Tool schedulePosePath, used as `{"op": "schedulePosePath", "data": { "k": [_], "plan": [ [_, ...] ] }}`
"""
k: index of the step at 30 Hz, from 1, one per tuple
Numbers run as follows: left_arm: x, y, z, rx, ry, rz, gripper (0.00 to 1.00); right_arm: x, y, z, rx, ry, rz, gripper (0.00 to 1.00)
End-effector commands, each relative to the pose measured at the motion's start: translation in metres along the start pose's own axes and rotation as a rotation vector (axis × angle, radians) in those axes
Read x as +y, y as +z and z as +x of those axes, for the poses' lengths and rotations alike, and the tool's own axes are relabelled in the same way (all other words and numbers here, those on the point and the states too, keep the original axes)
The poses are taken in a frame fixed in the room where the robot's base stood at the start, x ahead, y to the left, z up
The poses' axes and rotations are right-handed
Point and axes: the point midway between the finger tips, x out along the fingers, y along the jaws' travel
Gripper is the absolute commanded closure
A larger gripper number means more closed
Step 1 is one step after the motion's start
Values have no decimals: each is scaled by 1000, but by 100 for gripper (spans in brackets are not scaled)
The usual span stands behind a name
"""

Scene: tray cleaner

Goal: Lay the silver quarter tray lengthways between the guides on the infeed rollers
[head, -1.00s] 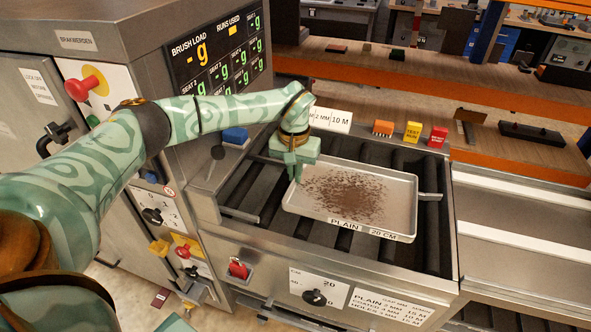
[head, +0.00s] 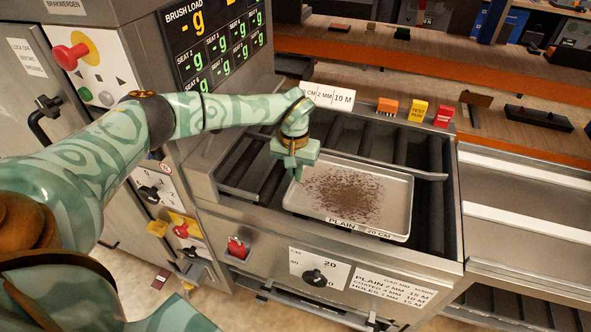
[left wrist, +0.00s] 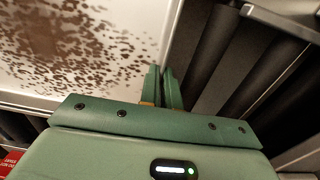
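The silver tray (head: 400,190), with brown crumbs on its floor and a "PLAIN 20 CM" label along its near side, is over the infeed rollers (head: 434,205). Its long side runs along the machine's front edge. The far guide (head: 415,170) shows behind its far rim. The near guide (head: 238,191) shows only left of the tray; the tray hides the rest. My left gripper (head: 295,172) is shut on the tray's left rim. In the left wrist view its fingers (left wrist: 162,88) are close together astride the rim. I cannot tell whether the tray touches the rollers. My right gripper is out of view.
A steel conveyor section with white rails (head: 510,216) adjoins on the right. The machine cabinet with its display (head: 215,45) rises behind my left arm.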

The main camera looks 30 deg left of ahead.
Motion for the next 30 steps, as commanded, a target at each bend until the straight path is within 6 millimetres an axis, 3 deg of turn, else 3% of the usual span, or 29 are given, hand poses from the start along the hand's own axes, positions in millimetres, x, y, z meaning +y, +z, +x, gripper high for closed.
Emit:
{"op": "schedulePosePath", "data": {
  "k": [23, 24, 26, 30],
  "plan": [
    [0, 0, 9, 0, 1, 0, 100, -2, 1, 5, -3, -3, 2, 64],
    [0, 0, 8, 1, 2, 0, 85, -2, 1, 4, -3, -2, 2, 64],
    [0, 0, 8, 1, 1, -1, 70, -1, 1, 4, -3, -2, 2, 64],
    [0, 0, 8, 0, 1, 0, 70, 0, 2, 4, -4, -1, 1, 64]
  ]
}}
